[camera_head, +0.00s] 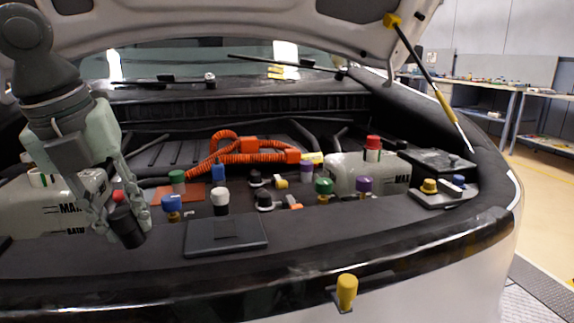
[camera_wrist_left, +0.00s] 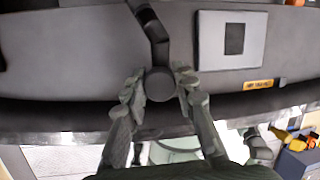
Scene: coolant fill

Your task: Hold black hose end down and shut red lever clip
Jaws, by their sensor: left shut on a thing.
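My left gripper (camera_head: 122,212) comes down from the left at the engine bay's front left, beside the left white tank. It is shut on a black cylindrical piece (camera_head: 127,230), which looks like the black hose end. In the left wrist view, my left gripper (camera_wrist_left: 160,88) has its fingers on both sides of the round black end (camera_wrist_left: 160,84), and a bent black hose (camera_wrist_left: 150,22) runs from it to the top edge. A small red part (camera_head: 118,196) shows between the fingers in the head view; I cannot tell if it is the red lever clip. My right gripper is out of view.
White tanks stand left (camera_head: 38,212) and right (camera_head: 345,172), the right with a red cap (camera_head: 373,142). Several coloured caps and an orange corrugated hose (camera_head: 255,157) fill the middle. A dark flat plate (camera_head: 226,234) lies right of my gripper. The raised hood (camera_head: 240,14) hangs above.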

